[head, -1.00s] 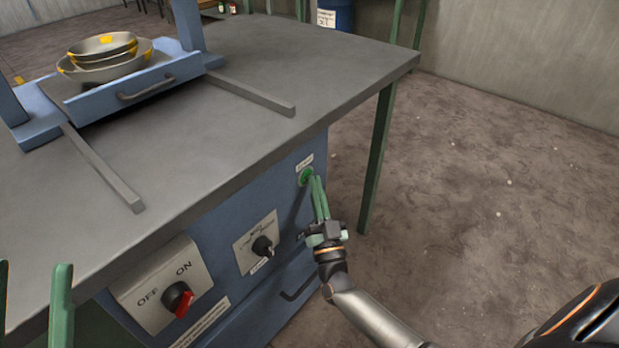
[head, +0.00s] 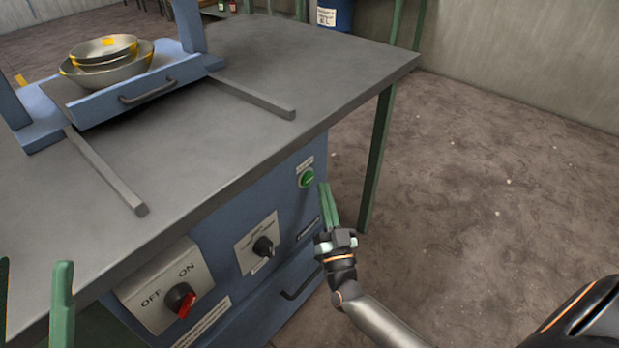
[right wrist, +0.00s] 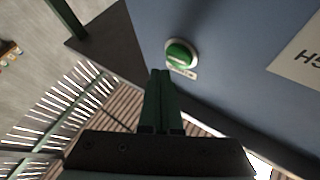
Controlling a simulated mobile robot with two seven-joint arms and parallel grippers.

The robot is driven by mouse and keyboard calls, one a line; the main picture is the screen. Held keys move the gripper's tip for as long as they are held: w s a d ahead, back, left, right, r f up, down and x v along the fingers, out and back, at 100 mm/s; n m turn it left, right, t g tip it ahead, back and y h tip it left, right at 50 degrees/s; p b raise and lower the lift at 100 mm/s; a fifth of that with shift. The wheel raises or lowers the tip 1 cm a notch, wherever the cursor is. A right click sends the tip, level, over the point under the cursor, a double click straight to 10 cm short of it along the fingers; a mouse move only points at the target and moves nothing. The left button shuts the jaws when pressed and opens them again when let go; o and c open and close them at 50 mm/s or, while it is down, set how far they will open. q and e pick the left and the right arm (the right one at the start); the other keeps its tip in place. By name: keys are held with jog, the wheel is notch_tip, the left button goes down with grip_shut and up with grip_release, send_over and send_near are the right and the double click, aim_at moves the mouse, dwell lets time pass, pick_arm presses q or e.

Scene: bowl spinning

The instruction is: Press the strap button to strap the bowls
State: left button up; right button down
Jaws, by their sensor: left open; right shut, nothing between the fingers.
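The green strap button (head: 306,178) is on the blue front panel, under the table's right edge. It also shows in the right wrist view (right wrist: 180,54). My right gripper (head: 323,186) is shut and empty, its fingertips just right of and below the button, with a gap visible between them. In the right wrist view its green fingertips (right wrist: 160,73) are beside the button. The nested metal bowls (head: 105,62) with yellow patches sit on the blue tray (head: 135,95) at the back left. My left gripper (head: 35,270) is open at the lower left edge, partly cut off.
The panel also carries a black rotary knob (head: 263,246) and a red OFF/ON switch (head: 181,300). Two grey rails (head: 252,96) lie on the grey tabletop (head: 310,65). A green table leg (head: 376,155) stands at right, with open floor beyond.

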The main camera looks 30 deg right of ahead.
jog(key=s, duration=0.1)
jog(key=s+d+p, duration=0.1)
jog(key=s, duration=0.2)
jog(key=shift+d, duration=0.3)
dwell(0.6)
